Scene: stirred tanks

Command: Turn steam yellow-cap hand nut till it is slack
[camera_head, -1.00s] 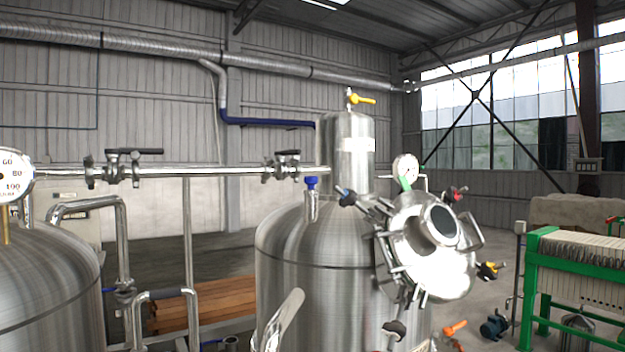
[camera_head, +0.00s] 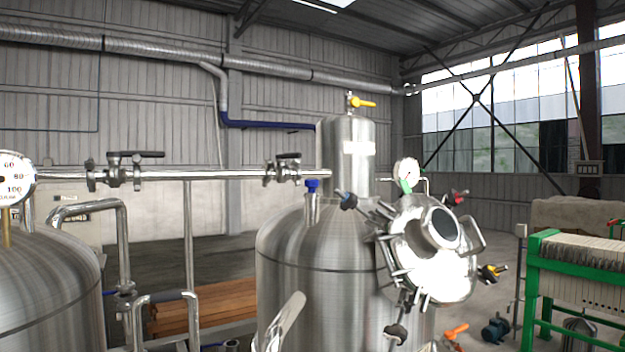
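A round steel manway lid (camera_head: 432,250) is on the right front of the steel tank (camera_head: 312,262), tilted, with a short open-looking neck. A hand nut with a yellow cap (camera_head: 493,272) sticks out at the lid's lower right. Other hand nuts sit around the rim: a blue-marked one (camera_head: 348,201) at the upper left, a red-marked one (camera_head: 456,197) at the upper right, and a dark one (camera_head: 397,332) at the bottom. How tight the yellow-cap nut is cannot be seen. My gripper is not in view.
A yellow-handled valve (camera_head: 361,102) tops the cylinder (camera_head: 347,155) above the tank. A gauge (camera_head: 407,172) stands behind the lid. A steel pipe (camera_head: 215,174) with black-handled valves runs left. A green-framed filter press (camera_head: 575,275) stands right, past a small blue pump (camera_head: 496,328) on the floor.

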